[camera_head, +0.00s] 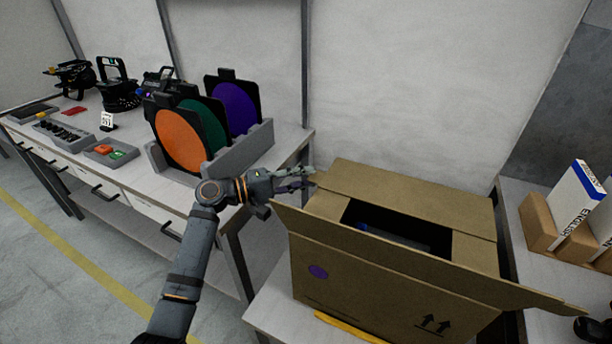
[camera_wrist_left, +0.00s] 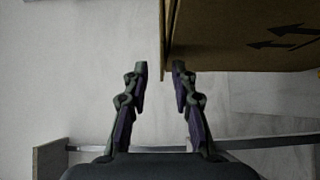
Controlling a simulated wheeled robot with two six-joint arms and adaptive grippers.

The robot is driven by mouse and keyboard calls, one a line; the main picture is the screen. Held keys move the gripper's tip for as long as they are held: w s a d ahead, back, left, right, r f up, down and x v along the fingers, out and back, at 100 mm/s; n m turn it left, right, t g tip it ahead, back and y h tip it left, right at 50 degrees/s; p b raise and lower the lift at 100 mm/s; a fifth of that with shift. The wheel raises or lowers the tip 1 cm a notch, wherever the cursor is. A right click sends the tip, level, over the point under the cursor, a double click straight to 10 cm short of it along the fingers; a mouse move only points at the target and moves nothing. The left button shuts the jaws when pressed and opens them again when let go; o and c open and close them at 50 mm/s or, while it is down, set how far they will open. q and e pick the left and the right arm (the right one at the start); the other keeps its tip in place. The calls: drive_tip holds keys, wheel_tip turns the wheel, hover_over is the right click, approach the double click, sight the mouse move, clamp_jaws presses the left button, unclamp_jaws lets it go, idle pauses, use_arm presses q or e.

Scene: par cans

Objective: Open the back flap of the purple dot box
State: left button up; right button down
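The purple dot box (camera_head: 380,287) is a large cardboard carton with a purple dot on its front and an open top. Its back flap (camera_head: 410,197) lies over the rear part of the opening, and its front flap (camera_head: 400,259) is spread outward toward me. My left gripper (camera_head: 308,179) is at the box's back left corner, close to the end of the back flap. In the left wrist view my left gripper (camera_wrist_left: 162,66) is open, with a cardboard edge (camera_wrist_left: 172,40) lined up between its fingertips. I cannot tell whether they touch. A dark part at the lower right edge may be my right arm.
Orange, green and purple round filters (camera_head: 181,140) stand in a grey rack on the long table (camera_head: 140,183) at left. Black lamps (camera_head: 117,88) stand farther back. A side table at right holds a white and blue carton (camera_head: 577,200). The wall is behind the box.

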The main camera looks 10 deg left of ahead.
use_arm(q)
drive_tip(key=shift+w+d, duration=0.15)
drive_tip(key=shift+d, duration=0.25)
clamp_jaws()
